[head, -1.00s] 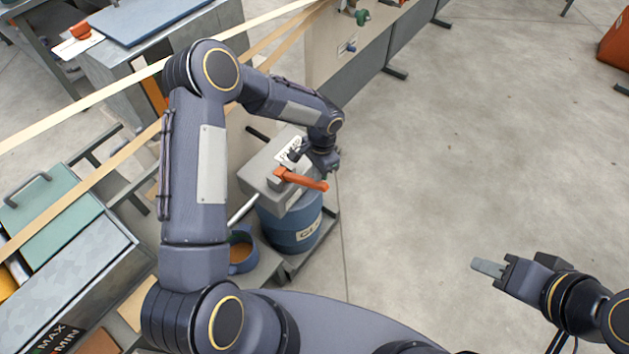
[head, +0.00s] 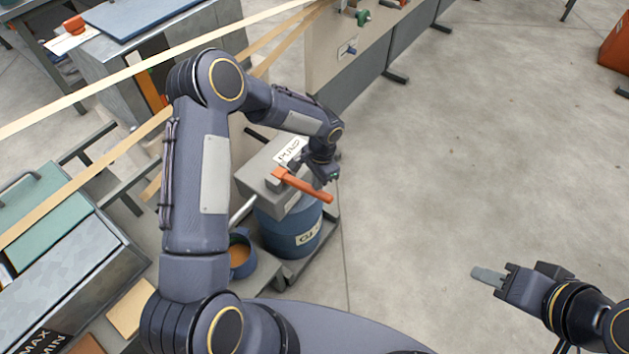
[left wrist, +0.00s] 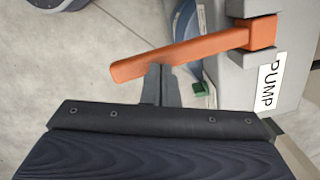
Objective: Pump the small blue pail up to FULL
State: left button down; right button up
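The small blue pail (head: 243,271) stands under the pump spout (head: 242,211) with orange-brown liquid in it; my left arm partly covers it. Its fill marks cannot be read. The grey pump box (head: 262,185) sits on a blue drum (head: 290,236). Its orange handle (head: 305,186) sticks out to the right and also shows in the left wrist view (left wrist: 185,54). My left gripper (head: 325,180) is at the handle. In the left wrist view its fingers (left wrist: 160,72) are close together, with their tips against or just beside the handle's edge. My right gripper (head: 476,272) looks shut and empty, over bare floor.
A teal-lidded bin (head: 45,205) and a MAX/MIN label (head: 38,342) are at the left. Pale strips (head: 120,75) run across the upper left. A beige panel (head: 335,60) with a green knob stands behind the pump.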

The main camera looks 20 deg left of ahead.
pick_arm(q)
jog(key=shift+w+d+r, duration=0.25)
jog(key=shift+w+d, duration=0.2)
jog(key=shift+w, duration=0.15)
jog(key=shift+w+d+r, duration=0.25)
jog(key=shift+w+d, duration=0.2)
jog(key=shift+w, duration=0.1)
notch_tip(320, 180, up, 8)
jog(key=b, duration=0.1)
jog(key=shift+w+d, duration=0.25)
jog(key=shift+w, duration=0.05)
jog(key=shift+f, duration=0.15)
